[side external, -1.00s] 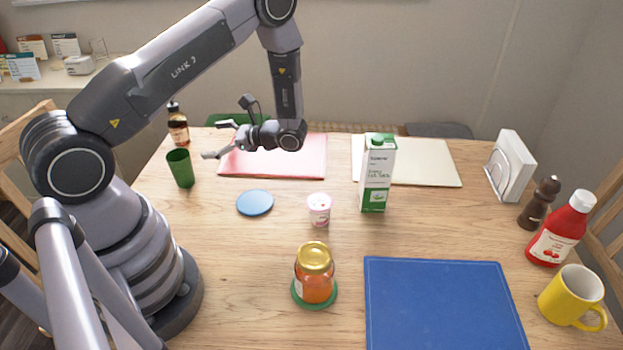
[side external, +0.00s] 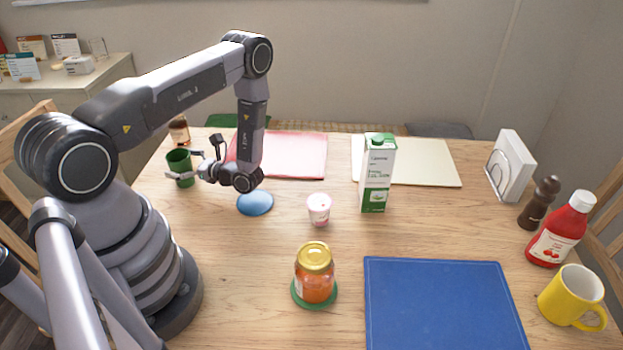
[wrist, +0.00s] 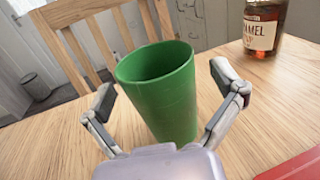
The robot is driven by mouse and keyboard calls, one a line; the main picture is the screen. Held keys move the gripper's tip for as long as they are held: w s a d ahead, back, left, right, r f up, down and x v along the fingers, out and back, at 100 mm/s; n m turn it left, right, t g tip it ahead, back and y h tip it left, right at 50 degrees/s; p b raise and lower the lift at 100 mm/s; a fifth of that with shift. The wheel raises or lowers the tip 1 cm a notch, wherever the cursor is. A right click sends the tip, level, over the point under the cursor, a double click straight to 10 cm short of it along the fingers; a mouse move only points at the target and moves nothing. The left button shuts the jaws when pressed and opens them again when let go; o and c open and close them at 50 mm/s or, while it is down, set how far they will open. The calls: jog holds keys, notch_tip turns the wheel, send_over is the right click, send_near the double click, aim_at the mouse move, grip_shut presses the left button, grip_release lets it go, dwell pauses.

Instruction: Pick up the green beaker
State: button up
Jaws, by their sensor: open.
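The green beaker (side external: 179,163) stands upright and empty on the wooden table, at the left near my arm. My gripper (side external: 186,168) is open and low beside it, with its fingers reaching toward it from the right. In the wrist view the green beaker (wrist: 165,95) stands between the two spread fingers of my gripper (wrist: 165,95), one on each side. I cannot tell whether either finger touches it. The beaker's lower front is hidden behind the gripper body in the wrist view.
A brown bottle (side external: 179,132) stands just behind the beaker. A blue coaster (side external: 255,204) lies under the wrist's right side. A pink mat (side external: 290,155), a small pink-lidded cup (side external: 318,209) and a milk carton (side external: 377,175) are farther right.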

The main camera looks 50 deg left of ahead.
jog(key=c, duration=1.2)
